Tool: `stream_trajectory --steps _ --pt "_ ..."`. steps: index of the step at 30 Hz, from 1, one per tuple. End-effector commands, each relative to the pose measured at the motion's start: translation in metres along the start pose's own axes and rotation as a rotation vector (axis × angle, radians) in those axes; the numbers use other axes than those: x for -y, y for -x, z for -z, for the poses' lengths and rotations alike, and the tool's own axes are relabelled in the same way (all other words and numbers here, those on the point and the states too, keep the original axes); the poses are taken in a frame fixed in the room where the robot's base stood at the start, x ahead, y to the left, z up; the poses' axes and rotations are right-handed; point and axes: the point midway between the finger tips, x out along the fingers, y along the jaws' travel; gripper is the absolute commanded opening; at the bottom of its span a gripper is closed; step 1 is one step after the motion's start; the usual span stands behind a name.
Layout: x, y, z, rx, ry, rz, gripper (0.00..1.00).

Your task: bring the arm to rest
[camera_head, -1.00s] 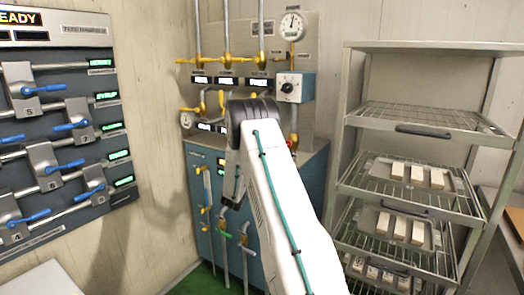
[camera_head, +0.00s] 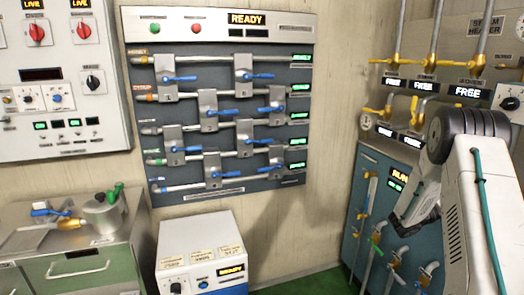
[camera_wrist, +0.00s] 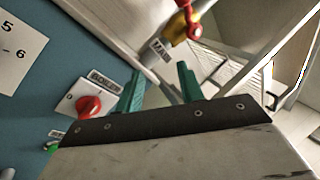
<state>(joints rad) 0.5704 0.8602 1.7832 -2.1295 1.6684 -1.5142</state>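My arm (camera_head: 468,185) stands bent at the right of the head view, in front of the blue cabinet, with its black joint at the top. The lower part slants down to the left, and my gripper is too dark and small there to read. In the wrist view my gripper (camera_wrist: 159,88) shows two green fingers spread apart with nothing between them. A red knob (camera_wrist: 88,107) under a boiler label lies left of the fingers. A yellow pipe with a red handle (camera_wrist: 193,30) is beyond them.
The blue cabinet (camera_head: 362,190) with pipes and valves is close to my arm. A valve panel (camera_head: 225,110) reading READY hangs on the wall. A white box (camera_head: 203,255) and a counter (camera_head: 75,245) with a grey pot stand at the left. Green floor shows between box and cabinet.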

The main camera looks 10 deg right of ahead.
Motion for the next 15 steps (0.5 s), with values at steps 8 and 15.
stream_trajectory --steps 8,15 --pt "0.087 0.044 0.07 -0.532 -0.573 0.022 0.38" --pt "0.175 0.135 0.11 -1.004 -1.079 0.193 0.38"
